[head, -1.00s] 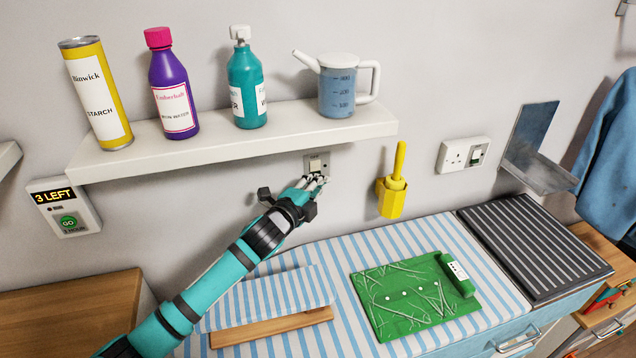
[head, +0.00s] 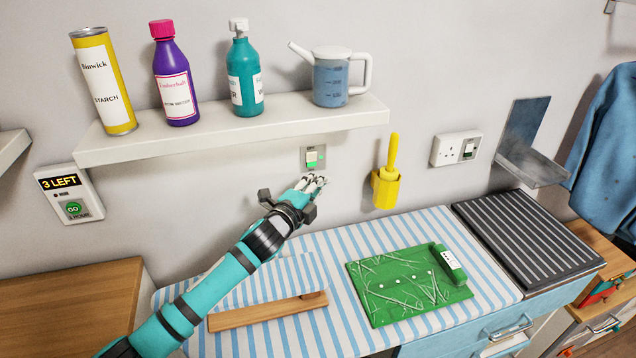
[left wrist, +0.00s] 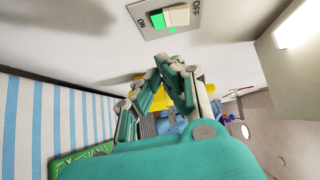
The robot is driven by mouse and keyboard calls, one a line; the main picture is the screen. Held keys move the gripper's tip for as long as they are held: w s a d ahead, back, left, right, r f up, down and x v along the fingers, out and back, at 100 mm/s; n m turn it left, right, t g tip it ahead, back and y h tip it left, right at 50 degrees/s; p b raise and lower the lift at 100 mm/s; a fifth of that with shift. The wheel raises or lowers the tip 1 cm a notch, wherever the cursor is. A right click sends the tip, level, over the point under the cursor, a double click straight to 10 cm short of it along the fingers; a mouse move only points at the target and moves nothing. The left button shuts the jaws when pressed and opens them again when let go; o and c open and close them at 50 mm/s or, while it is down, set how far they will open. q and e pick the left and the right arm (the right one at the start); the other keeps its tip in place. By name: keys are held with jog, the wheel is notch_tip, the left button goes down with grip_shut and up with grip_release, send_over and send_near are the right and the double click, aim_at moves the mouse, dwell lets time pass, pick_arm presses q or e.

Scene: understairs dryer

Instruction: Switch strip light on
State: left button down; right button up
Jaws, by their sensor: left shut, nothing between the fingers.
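The wall switch (head: 312,158) is a small plate with a pale rocker, just under the shelf. Green shows at the rocker and a small green light glows beside it. In the left wrist view the switch (left wrist: 168,18) has ON and OFF lettering, with green on the ON side. My left gripper (head: 318,181) is shut and empty, just below the switch and apart from it. Its fingertips (left wrist: 168,68) are together in the left wrist view. A bright strip (left wrist: 298,24) shows on a pale panel there. My right gripper is not in view.
The shelf (head: 235,133) above holds a tin, two bottles and a jug. A yellow holder (head: 386,188) and a socket (head: 455,149) are to the right. A striped surface (head: 345,250) below carries a green board (head: 410,287) and a wooden bar (head: 268,312).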

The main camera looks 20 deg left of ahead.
pick_arm(q)
jog(key=s+a+f+b, duration=0.1)
jog(key=s+a+b, duration=0.1)
jog(key=s, duration=0.7)
jog(key=shift+s, duration=0.4)
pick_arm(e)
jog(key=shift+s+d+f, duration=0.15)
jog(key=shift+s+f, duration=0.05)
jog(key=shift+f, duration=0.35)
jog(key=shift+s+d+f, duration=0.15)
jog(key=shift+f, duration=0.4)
